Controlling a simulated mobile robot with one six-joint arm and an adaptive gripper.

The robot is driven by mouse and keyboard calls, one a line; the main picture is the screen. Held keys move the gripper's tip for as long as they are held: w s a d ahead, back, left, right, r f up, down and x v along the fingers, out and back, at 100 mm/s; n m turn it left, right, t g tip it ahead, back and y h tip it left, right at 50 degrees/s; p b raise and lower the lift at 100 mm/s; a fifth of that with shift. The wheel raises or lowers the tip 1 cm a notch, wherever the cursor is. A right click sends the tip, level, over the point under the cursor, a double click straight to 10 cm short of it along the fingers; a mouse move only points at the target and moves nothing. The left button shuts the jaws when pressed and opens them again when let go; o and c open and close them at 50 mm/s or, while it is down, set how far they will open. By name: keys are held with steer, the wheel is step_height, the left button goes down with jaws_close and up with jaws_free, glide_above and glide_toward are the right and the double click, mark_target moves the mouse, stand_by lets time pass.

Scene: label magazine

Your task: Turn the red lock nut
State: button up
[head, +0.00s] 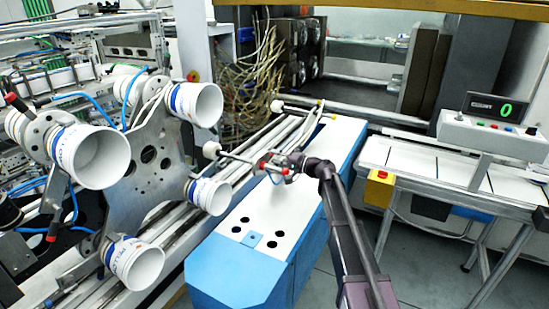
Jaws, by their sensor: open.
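My dark arm reaches in from the lower right, and my gripper (274,166) is over the white top of the blue-sided bench. The gripper is small in the picture, and its open fingers are hard to make out. A thin rod (236,157) with a white ball end (211,150) runs from the left to the gripper. A small red part (264,167) shows right at the gripper, close to the rod. It may be the red lock nut, but I cannot tell whether the fingers are around it or beside it.
The blue-sided bench (241,290) has dark holes in its top. A metal plate (156,187) with several white cups (196,103) stands at left. A second ball-ended rod (298,110) lies behind. A control box (492,135) with a green 0 display is at right. Grey floor is free right of the bench.

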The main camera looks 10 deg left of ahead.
steer(key=shift+w+a, duration=0.15)
steer(key=shift+a, duration=0.2)
jaws_close()
steer(key=shift+r+n, duration=0.15)
steer(key=shift+n, duration=0.15)
steer(key=s+a+r+n+p, duration=0.2)
steer(key=s+r+n+p, duration=0.2)
steer(key=n, duration=1.1)
steer(key=shift+s+p, duration=0.3)
steer(key=shift+s, duration=0.45)
steer(key=shift+r, duration=0.1)
